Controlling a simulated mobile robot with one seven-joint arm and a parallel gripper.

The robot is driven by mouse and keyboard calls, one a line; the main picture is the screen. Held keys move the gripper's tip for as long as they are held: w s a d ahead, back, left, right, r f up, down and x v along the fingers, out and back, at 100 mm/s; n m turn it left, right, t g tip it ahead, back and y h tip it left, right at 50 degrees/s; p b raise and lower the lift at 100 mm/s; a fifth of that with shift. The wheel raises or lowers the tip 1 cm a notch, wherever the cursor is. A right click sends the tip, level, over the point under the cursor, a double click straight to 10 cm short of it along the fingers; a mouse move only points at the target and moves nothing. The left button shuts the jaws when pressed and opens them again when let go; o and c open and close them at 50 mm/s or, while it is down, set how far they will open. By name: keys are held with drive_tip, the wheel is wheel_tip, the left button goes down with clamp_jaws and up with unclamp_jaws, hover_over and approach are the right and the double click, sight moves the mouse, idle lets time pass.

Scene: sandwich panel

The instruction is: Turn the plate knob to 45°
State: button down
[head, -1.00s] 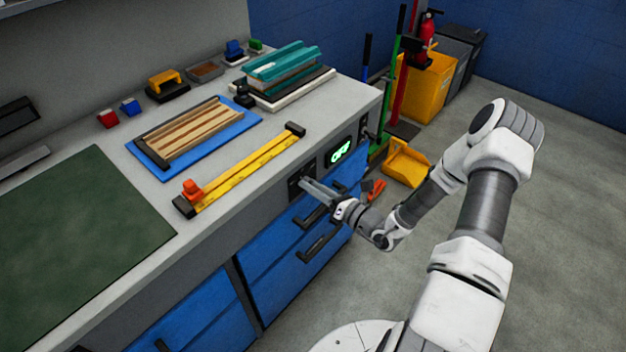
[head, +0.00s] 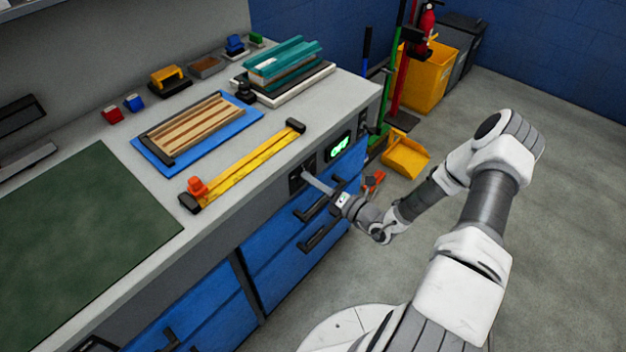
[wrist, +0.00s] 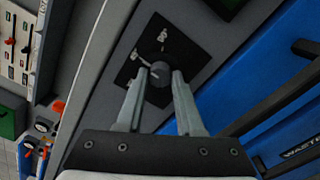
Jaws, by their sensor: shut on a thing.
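The plate knob (wrist: 159,84) is a dark round knob on a black square plate (wrist: 148,35) on the bench's front panel. In the wrist view my gripper (wrist: 160,80) has one finger on each side of the knob and is shut on it. In the head view my gripper (head: 308,178) reaches the black plate (head: 296,181) from the right, and the knob itself is hidden there. Small pale marks show on the plate around the knob, too blurred to read as angles.
A green lit display reading OFF (head: 340,147) sits right of the plate. Blue drawers (head: 275,265) with black handles lie below. A yellow bar tool (head: 245,167), a blue tray (head: 150,152) with wooden strips and a teal press (head: 285,62) stand on the bench.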

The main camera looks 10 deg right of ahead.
drive_tip(key=c, duration=0.5)
unclamp_jaws()
drive_tip(key=shift+c, duration=0.2)
drive_tip(key=v, duration=1.7)
drive_tip(key=shift+s+p, duration=0.2)
drive_tip(key=shift+p, duration=0.15)
drive_tip(key=shift+d, duration=0.1)
drive_tip(key=s+a+r+n+g+p, duration=0.1)
drive_tip(key=s+a+r+n+g, duration=0.1)
drive_tip(key=a+r+n+g, duration=0.65)
drive_tip(key=s+a+r+n+g+p, duration=0.1)
drive_tip(key=s+r+n+g+p, duration=0.15)
drive_tip(key=r+n+g, duration=0.7)
drive_tip(key=s+r+n+t+h+p, duration=0.1)
drive_tip(key=s+r+n+t+h, duration=0.1)
drive_tip(key=r+n, duration=0.5)
drive_tip(key=s+r+n+t+h, duration=0.3)
drive_tip(key=r+n+t+h, duration=0.1)
drive_tip(key=r+n, duration=0.4)
drive_tip(key=s+r+n+t+h+p, duration=0.1)
drive_tip(key=s+r+n+t+h, duration=0.2)
drive_tip(key=r+n, duration=0.4)
drive_tip(key=shift+a+r+n+h+p, duration=0.2)
drive_tip(key=shift+a+n+h+p, duration=0.15)
drive_tip(key=shift+h, duration=0.45)
